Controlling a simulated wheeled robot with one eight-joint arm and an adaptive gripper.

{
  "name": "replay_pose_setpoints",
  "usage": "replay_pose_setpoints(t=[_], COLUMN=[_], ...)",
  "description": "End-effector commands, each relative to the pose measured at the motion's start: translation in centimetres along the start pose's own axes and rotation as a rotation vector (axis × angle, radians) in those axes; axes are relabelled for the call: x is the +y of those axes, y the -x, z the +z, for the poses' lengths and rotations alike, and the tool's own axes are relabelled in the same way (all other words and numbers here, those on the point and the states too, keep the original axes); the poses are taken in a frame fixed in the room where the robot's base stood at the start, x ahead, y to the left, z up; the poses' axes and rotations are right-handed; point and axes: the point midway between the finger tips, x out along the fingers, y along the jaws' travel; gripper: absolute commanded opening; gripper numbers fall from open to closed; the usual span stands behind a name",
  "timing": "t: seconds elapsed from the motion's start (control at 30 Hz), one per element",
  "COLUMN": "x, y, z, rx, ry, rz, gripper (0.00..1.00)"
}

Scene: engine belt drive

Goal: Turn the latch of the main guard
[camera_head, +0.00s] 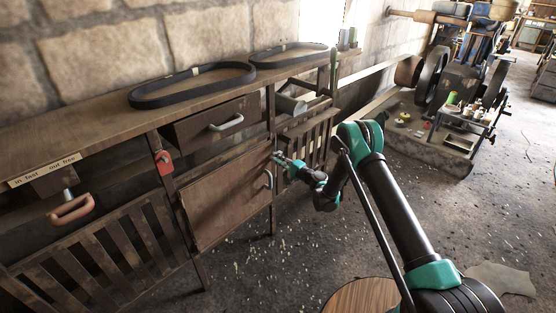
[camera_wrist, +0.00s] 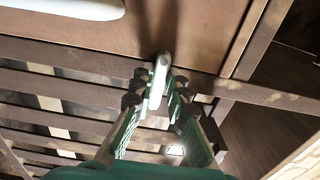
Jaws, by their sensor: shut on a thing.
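My gripper (camera_wrist: 158,95) is shut on a small pale lever, which I take to be the latch (camera_wrist: 160,68). The latch sits at the edge of a brown panel (camera_wrist: 205,32), with its free end between my fingertips. In the head view my gripper (camera_head: 281,160) is at the upper right corner of the brown panel door (camera_head: 222,198), which I take to be the main guard. The door looks closed. A pale handle (camera_head: 268,180) stands on it just below my gripper. The latch is mostly hidden by my fingers in the head view.
A drawer (camera_head: 212,124) with a pale handle is above the door. A red tag or lock (camera_head: 164,163) hangs on the post at left. Slatted panels (camera_head: 105,258) flank the door. Two black belts (camera_head: 190,85) lie on the bench top.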

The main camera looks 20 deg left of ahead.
Motion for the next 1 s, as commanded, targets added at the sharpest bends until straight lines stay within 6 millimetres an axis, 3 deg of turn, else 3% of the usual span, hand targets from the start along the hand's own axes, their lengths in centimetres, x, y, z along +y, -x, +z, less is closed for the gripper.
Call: replay_pose_setpoints(t=[0.47, 0.5, 0.67, 1.0], x=[0.13, 0.13, 0.10, -0.19], y=[0.07, 0.07, 0.05, 0.01], z=[0.09, 0.09, 0.07, 0.03], rx=[-0.002, -0.002, -0.001, -0.001], ry=[0.019, 0.019, 0.018, 0.017], rz=[0.001, 0.001, 0.001, 0.000], gripper=[0.00, 0.16, 0.35, 0.35])
